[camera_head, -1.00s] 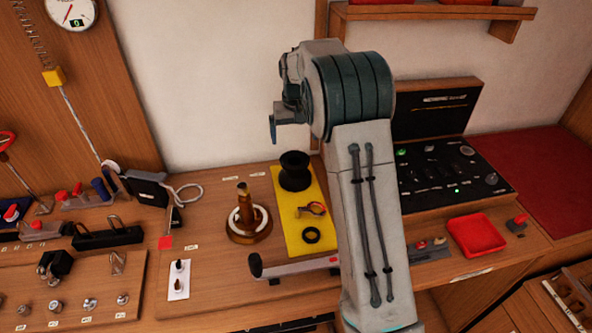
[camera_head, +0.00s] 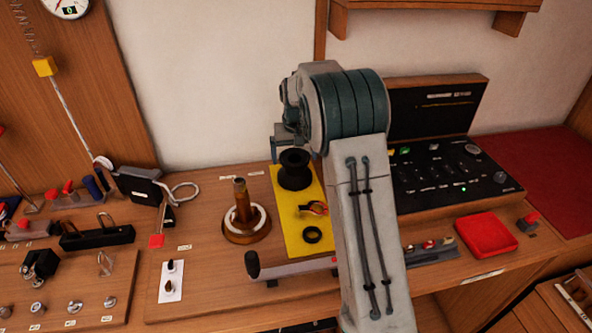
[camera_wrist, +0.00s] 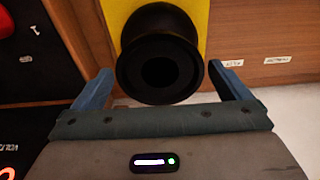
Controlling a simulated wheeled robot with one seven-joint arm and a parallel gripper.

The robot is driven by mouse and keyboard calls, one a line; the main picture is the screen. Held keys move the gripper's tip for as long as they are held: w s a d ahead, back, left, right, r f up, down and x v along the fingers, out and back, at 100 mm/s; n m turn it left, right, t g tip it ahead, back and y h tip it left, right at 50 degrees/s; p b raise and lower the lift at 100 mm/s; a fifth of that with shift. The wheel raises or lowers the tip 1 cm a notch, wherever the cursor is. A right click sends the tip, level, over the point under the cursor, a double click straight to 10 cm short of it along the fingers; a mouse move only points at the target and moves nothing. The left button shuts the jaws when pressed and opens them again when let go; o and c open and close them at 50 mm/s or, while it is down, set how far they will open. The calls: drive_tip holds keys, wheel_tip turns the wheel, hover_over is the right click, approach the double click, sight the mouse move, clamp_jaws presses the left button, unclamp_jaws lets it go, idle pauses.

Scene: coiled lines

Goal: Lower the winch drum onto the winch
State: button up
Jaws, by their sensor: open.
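The black winch drum (camera_head: 294,172) stands upright at the far end of a yellow mat. It also shows in the wrist view (camera_wrist: 160,50), flanged and with a dark bore. The winch (camera_head: 246,225) is left of the mat, with a round brown base, a pale ring and an upright central post (camera_head: 240,194). My gripper (camera_wrist: 159,72) is open and empty, its two blue fingers on either side of the drum, with gaps visible. In the head view, my arm hides most of the gripper, just above and behind the drum.
The yellow mat (camera_head: 289,240) also holds an orange-handled tool (camera_head: 315,209) and a black ring (camera_head: 312,234). A winch handle (camera_head: 253,264) lies along the bench front.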

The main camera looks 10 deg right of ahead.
drive_tip(key=c, duration=1)
drive_tip(key=shift+r, duration=0.1)
drive_tip(key=shift+r+p, duration=0.3)
drive_tip(key=shift+r, duration=0.1)
drive_tip(key=shift+r+p, duration=0.75)
drive_tip(key=shift+r, duration=0.3)
